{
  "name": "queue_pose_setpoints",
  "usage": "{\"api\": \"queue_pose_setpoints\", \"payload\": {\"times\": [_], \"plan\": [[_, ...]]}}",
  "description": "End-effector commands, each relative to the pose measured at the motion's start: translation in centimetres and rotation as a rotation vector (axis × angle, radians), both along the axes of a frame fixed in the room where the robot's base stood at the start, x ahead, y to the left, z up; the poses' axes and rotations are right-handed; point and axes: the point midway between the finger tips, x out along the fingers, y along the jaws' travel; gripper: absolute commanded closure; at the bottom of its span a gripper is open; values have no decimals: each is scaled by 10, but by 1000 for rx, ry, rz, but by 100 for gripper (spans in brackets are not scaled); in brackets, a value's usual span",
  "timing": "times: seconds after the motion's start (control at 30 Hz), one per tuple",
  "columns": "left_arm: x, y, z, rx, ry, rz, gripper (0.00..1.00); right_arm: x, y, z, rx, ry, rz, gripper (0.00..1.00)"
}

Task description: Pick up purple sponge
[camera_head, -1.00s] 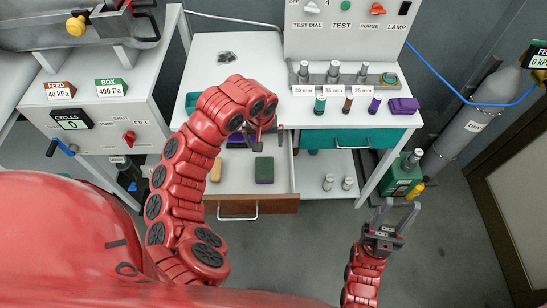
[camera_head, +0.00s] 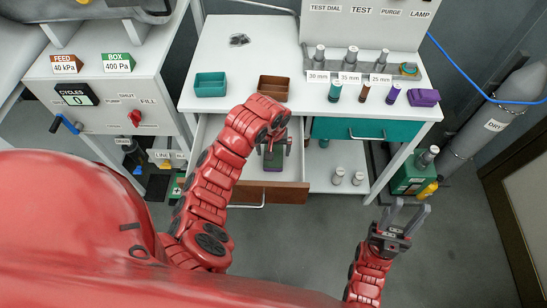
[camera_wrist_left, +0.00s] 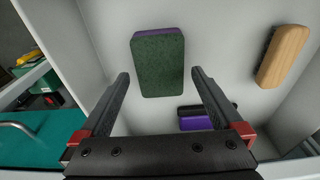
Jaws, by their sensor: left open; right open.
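A sponge with a dark green top and a purple underside lies in the open drawer; in the left wrist view the sponge (camera_wrist_left: 158,62) lies just beyond and between my fingertips. In the head view the sponge (camera_head: 272,164) is partly hidden by my left gripper. My left gripper (camera_head: 275,149) is open and empty above the drawer, pointing down; its open fingers also show in the left wrist view (camera_wrist_left: 160,76). My right gripper (camera_head: 411,206) is open and empty, out over the floor right of the drawer.
The drawer (camera_head: 280,192) also holds a wooden-backed brush (camera_wrist_left: 283,56) and a purple-and-black item (camera_wrist_left: 196,122). Its walls stand close around.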

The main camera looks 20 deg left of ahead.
Motion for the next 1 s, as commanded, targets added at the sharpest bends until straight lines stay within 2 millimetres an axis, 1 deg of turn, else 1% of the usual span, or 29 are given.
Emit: {"api": "queue_pose_setpoints", "payload": {"times": [0.03, 0.1, 0.2, 0.3, 0.5, 0.57, 0.6, 0.77, 0.9, 1.0], "plan": [[-2, -1, -7, 3, 5, -2, 0, 0, 0, 6, 0, 0, 0, 55], [-2, 0, -18, 2, 8, 0, 0, 0, 0, 6, 0, 0, 0, 55], [1, -1, -27, 0, 1, -1, 0, 0, 0, 7, 0, 0, 0, 55], [1, 0, -31, 1, 1, 0, 0, 0, 0, 7, 0, 0, 0, 55], [2, 0, -32, 0, 0, 0, 0, 0, 0, 7, 0, 0, 0, 55], [2, 0, -32, 0, 0, 0, 9, 0, 0, 7, 0, 0, 0, 55], [2, 0, -32, 0, -1, 0, 16, 0, 0, 7, 0, 0, 0, 55], [2, 0, -31, 0, -1, 0, 45, 0, 0, 7, 0, 0, 0, 55], [2, 0, -31, 0, -1, 0, 70, 0, 0, 7, 0, 0, 0, 55], [2, 0, -31, 0, -1, 0, 72, 0, 0, 7, 0, 0, 0, 55]]}}
